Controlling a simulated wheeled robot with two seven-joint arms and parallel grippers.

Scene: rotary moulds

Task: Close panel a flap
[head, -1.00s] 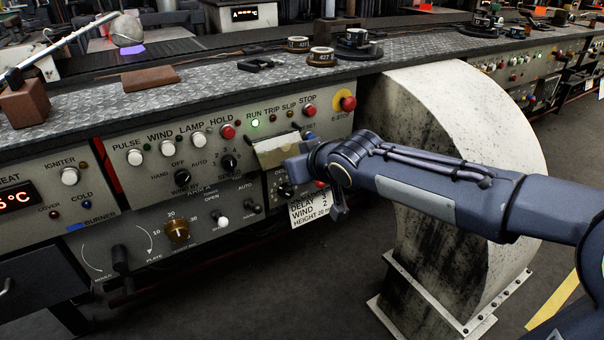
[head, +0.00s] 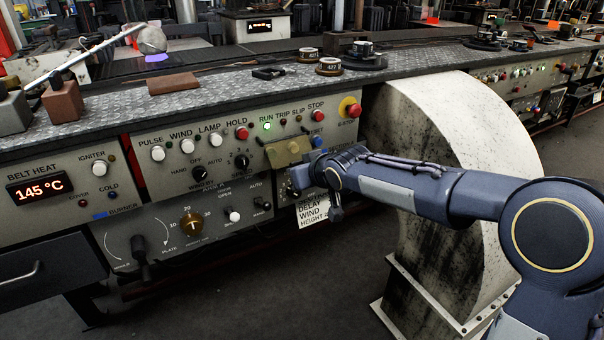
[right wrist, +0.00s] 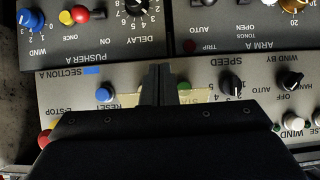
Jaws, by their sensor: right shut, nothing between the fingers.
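The panel A flap (head: 288,152) is a small tan plate on the sloped control panel, below the RUN, TRIP and SLIP lamps. In the right wrist view, pale strips of the flap (right wrist: 126,99) show on both sides of the dark fingers. How far it is tilted is hard to tell. My right gripper (head: 302,179) is at the flap's lower edge in the head view. Its fingers (right wrist: 160,76) are together and empty in the right wrist view, and hide the flap's middle. Contact cannot be told. My left gripper is out of view.
A red E-stop (head: 349,107) and a blue reset button (head: 316,141) are close to the flap. Knobs and switches surround it, with a white label (head: 313,212) below. A large curved duct (head: 450,130) stands right of the panel, behind my arm.

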